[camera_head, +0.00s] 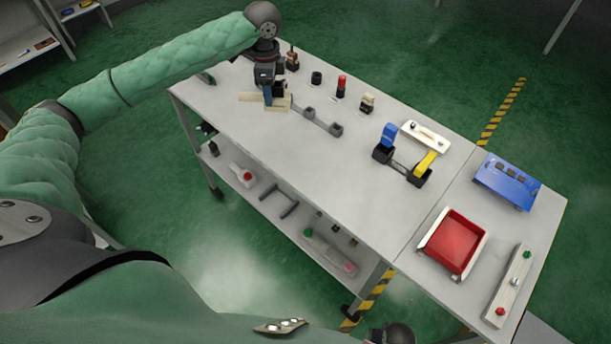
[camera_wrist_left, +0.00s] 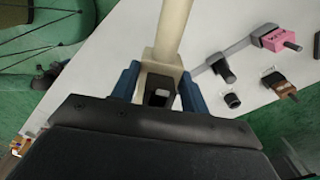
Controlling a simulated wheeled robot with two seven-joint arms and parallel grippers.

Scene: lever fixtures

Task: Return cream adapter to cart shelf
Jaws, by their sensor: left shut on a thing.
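The cream adapter (camera_head: 282,104) is at the far left end of the grey tabletop in the head view. My left gripper (camera_head: 269,92), with blue fingers, is shut on it. In the left wrist view the cream adapter (camera_wrist_left: 162,66) sits between the two blue fingers (camera_wrist_left: 158,88), with a long cream bar running up out of the picture. Whether it touches the tabletop is unclear. The lower shelf (camera_head: 271,222) under the tabletop looks like the cart shelf. My right gripper is not in view.
The shelf carries a red-and-white piece (camera_head: 242,175), a grey bracket (camera_head: 279,199) and a green-and-pink piece (camera_head: 328,250). On top are a grey double-socket bar (camera_head: 318,120), a blue-and-yellow lever fixture (camera_head: 403,160), a red tray (camera_head: 453,243) and a blue panel (camera_head: 507,181).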

